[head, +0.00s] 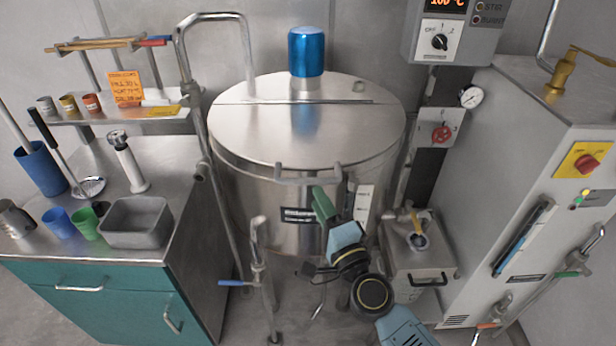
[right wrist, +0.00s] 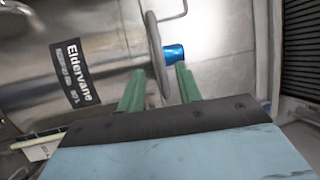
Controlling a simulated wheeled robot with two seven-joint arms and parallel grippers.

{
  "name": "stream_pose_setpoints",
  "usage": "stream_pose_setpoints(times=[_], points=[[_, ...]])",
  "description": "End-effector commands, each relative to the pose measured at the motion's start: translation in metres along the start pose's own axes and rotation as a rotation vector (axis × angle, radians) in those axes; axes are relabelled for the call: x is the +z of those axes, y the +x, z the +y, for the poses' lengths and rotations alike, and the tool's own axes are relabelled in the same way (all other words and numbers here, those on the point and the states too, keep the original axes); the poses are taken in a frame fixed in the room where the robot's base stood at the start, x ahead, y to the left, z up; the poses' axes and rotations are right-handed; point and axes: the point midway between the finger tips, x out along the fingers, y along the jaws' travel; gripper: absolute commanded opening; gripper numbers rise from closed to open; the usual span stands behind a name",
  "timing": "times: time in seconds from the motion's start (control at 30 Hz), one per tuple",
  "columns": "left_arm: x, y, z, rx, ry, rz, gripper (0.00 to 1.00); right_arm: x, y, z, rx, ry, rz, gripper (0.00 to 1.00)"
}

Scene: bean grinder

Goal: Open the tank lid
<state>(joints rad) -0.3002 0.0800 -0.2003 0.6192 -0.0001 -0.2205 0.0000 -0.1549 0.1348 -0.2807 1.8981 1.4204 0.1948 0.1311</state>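The large steel tank (head: 270,205) stands at the centre of the head view. Its round lid (head: 270,125) lies flat and closed on top, with a blue cylinder (head: 306,52) towards the back. A grey bar handle (head: 300,178) projects from the lid's front edge. My right gripper (head: 321,190) is just below and in front of the handle's right part. In the right wrist view its green fingers (right wrist: 160,82) are apart with nothing held between them. The lid's rim shows beyond them; contact with the handle cannot be told. My left gripper is in no view.
A vertical pipe (head: 190,90) rises at the tank's left. A teal cabinet (head: 100,300) with cups and a grey bin (head: 137,222) stands left. A control box (head: 455,35) hangs above right, and a steel cabinet (head: 520,150) stands right. A small valve stand (head: 262,270) is in front.

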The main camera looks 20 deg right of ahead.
Motion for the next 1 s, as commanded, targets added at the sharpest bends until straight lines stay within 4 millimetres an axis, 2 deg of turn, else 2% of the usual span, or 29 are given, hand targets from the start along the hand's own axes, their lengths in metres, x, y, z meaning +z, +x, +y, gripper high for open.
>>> stream_pose_setpoints(times=[0.03, 0.1, 0.3, 0.5, 0.77, 1.0], points=[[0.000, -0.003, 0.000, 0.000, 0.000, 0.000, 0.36, 0.000, 0.013, -0.002, -0.002, 0.001, 0.000, 0.35], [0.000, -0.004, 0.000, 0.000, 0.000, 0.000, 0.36, 0.000, 0.027, -0.002, -0.002, -0.001, -0.001, 0.35], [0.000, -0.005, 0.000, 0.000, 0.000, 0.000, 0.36, 0.000, 0.056, 0.000, 0.000, -0.001, 0.000, 0.35], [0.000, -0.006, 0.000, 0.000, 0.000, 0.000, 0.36, 0.000, 0.067, 0.001, 0.001, -0.002, -0.001, 0.35], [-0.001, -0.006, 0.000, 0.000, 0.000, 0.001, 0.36, 0.000, 0.068, 0.001, 0.002, -0.002, -0.001, 0.35], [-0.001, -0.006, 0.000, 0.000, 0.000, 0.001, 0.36, 0.000, 0.068, 0.001, 0.002, -0.002, -0.001, 0.05]])
